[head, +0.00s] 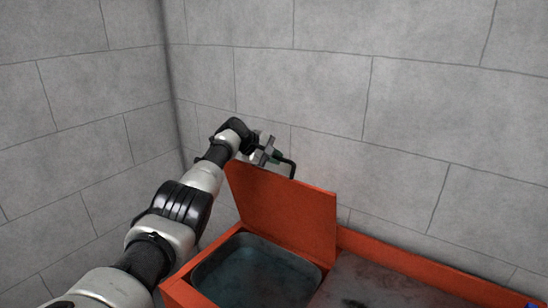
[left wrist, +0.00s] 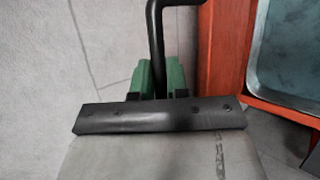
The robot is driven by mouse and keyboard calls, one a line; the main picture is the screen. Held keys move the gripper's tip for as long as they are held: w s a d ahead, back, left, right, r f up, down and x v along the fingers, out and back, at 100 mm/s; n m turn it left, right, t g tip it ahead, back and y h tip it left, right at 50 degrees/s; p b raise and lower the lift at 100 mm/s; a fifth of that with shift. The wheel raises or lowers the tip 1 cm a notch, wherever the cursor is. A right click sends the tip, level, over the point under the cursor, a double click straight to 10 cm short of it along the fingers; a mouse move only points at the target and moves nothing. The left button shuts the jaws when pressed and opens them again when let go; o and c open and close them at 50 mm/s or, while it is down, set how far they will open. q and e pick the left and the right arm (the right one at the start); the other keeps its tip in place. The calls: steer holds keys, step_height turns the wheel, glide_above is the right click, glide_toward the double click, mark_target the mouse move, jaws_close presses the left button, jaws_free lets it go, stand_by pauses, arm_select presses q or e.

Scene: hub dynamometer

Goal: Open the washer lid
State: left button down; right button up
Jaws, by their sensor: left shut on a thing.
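The washer is an orange-red box with a grey basin (head: 255,275) at its left end. Its orange lid (head: 285,212) stands up, roughly upright, at the back of the basin, which is uncovered. A black bent handle (head: 292,167) shows at the lid's top edge. My left gripper (head: 272,155) is at this handle, behind the top of the lid. In the left wrist view the green fingers (left wrist: 160,78) are shut around the black handle bar (left wrist: 156,35). The basin also shows there (left wrist: 290,50). My right gripper is not in view.
To the right of the basin is a grey, stained worktop (head: 380,285) with an orange back rim (head: 420,267). Grey block walls (head: 310,75) stand close behind and to the left. A small blue thing (head: 532,305) shows at the bottom right corner.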

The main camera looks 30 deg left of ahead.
arm_select(q)
steer(key=shift+f, duration=0.3)
steer(key=c, duration=1.2)
jaws_free()
steer(key=shift+o, duration=0.3)
steer(key=shift+w, duration=0.2)
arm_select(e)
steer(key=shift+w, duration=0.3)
arm_select(q)
steer(key=shift+s+r, duration=0.1)
steer(key=b+v, duration=0.4)
steer(key=v, duration=0.6)
steer(key=shift+a, duration=0.2)
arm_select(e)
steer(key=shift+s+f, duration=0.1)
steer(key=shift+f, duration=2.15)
arm_select(q)
steer(key=shift+s+r, duration=0.1)
steer(key=shift+r, duration=0.05)
